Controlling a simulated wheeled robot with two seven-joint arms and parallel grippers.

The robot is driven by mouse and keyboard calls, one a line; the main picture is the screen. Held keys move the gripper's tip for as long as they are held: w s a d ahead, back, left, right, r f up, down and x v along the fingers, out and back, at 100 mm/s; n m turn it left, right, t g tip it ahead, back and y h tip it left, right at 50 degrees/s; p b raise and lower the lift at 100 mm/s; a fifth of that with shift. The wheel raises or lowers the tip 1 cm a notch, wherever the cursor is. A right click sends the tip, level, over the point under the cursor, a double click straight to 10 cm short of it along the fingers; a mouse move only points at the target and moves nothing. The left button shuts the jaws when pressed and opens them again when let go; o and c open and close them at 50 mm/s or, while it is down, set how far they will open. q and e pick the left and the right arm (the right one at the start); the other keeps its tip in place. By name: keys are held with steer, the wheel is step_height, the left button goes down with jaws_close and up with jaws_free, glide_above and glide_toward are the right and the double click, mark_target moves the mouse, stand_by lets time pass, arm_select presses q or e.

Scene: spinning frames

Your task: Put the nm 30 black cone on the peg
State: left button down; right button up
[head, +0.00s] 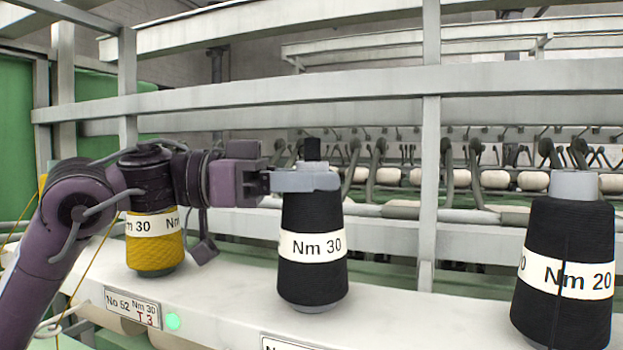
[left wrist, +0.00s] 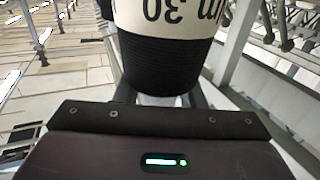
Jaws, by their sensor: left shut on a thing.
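The black cone with a white Nm 30 band (head: 313,270) stands upright at the middle of the head view, over the white rail. My left gripper (head: 305,181) is shut on its top end, coming in level from the left. A dark stub, which looks like the peg tip (head: 312,148), shows above the fingers; the rest of any peg is hidden by the cone. I cannot tell whether the cone's grey base touches the rail. In the left wrist view the black cone (left wrist: 165,62) shows close, with its lettering upside down. My right gripper is not in view.
A yellow Nm 30 cone (head: 155,243) stands behind my left arm. A black Nm 20 cone (head: 565,270) stands at the right. The white rail (head: 420,308) is clear between the black cones. A grey upright post (head: 429,180) and cross beams (head: 250,97) stand behind.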

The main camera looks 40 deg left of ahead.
arm_select(q)
steer(key=c, duration=0.8)
jaws_free()
steer(key=shift+c, duration=0.2)
steer(key=shift+s+a+f, duration=0.1)
steer(key=shift+a, duration=0.05)
steer(key=b+v, duration=0.4)
steer(key=v, duration=0.3)
steer(key=shift+s+a+b, duration=0.15)
steer(key=shift+s+b, duration=0.05)
steer(key=shift+b, duration=0.1)
